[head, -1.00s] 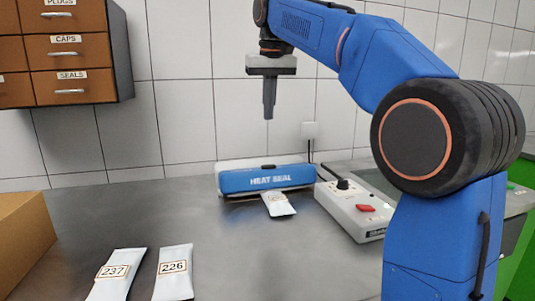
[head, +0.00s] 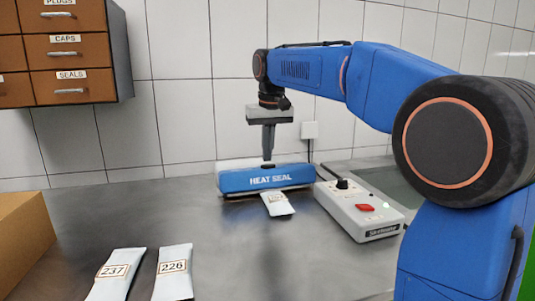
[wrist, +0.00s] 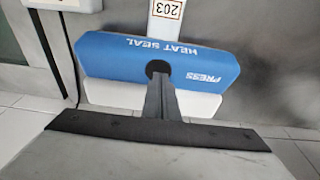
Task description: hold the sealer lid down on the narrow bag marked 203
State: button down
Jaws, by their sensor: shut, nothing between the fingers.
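The blue sealer lid (head: 240,181), marked HEAT SEAL, lies across the white sealer at the back of the bench. It also shows in the wrist view (wrist: 110,62), with a black round spot and the word PRESS. The narrow white bag (head: 280,207) sticks out from under the lid's front edge; its label reads 203 in the wrist view (wrist: 168,28). The bag's inner end is hidden. My gripper (head: 268,159) is shut and empty, pointing straight down at the black spot. In the wrist view its fingertips (wrist: 158,78) overlap the spot; I cannot tell whether they touch.
A grey control box (head: 360,211) with a knob and red button stands right of the sealer. Bags 237 (head: 117,274) and 226 (head: 174,272) lie at the front left, near a cardboard box (head: 22,240). Drawers (head: 68,60) hang on the wall. The middle bench is clear.

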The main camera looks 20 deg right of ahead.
aim_at(269, 167)
jog(key=shift+s+f, duration=0.1)
jog(key=shift+f, duration=0.1)
dwell(0.3)
jog(key=shift+s+f+t, duration=0.45)
jog(key=shift+s+t, duration=0.2)
jog(key=shift+t, duration=0.05)
jog(key=shift+s+f, duration=0.45)
jog(key=shift+f, duration=0.05)
dwell(3.0)
notch_tip(269, 167, up, 5)
jog(key=shift+f, duration=0.2)
jog(key=s+v, duration=0.1)
jog(key=v, duration=0.8)
jog(key=shift+s, duration=0.15)
jog(key=shift+s, duration=0.1)
